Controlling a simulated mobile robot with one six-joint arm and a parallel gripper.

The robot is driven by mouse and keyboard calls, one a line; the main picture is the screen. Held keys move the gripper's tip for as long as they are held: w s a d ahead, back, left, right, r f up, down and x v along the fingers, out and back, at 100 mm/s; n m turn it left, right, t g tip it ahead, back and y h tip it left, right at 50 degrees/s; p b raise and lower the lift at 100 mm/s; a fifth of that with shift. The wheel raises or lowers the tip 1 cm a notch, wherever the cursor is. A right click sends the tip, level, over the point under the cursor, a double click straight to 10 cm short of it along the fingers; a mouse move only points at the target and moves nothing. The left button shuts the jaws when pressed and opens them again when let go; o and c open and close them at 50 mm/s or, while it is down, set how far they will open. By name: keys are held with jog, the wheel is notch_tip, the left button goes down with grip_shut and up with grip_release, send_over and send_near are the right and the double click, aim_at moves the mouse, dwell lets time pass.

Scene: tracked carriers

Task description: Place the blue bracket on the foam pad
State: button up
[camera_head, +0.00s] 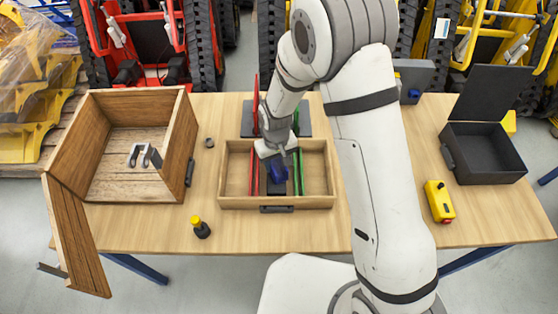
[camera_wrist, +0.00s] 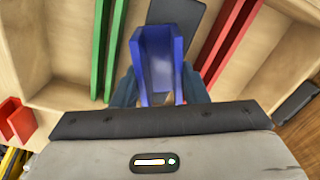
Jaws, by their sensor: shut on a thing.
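My gripper (camera_head: 277,162) is shut on the blue bracket (camera_head: 278,174) and holds it over the open wooden tray (camera_head: 228,188). In the wrist view the bracket (camera_wrist: 158,62) is a blue channel shape between the two dark fingers of my gripper (camera_wrist: 160,88). A dark grey pad (camera_head: 275,189), likely the foam pad, lies on the tray floor between red and green strips. Part of the pad (camera_wrist: 178,12) shows beyond the bracket in the wrist view; the rest is hidden. The bracket appears to be above the pad; I cannot tell whether they touch.
Upright red strips (camera_head: 252,168) and green strips (camera_head: 299,172) flank the pad closely. An open wooden box (camera_head: 107,193) with a grey bracket (camera_head: 144,155) stands left. A black-and-yellow bottle (camera_head: 201,229), yellow device (camera_head: 440,202) and open black box (camera_head: 484,155) stand around.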

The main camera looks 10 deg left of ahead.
aim_at(277, 170)
jog(key=shift+f, duration=0.2)
jog(key=o, duration=1.2)
jog(key=shift+r, duration=0.1)
notch_tip(277, 170, up, 12)
jog(key=b, duration=0.2)
jog(key=shift+r, duration=0.2)
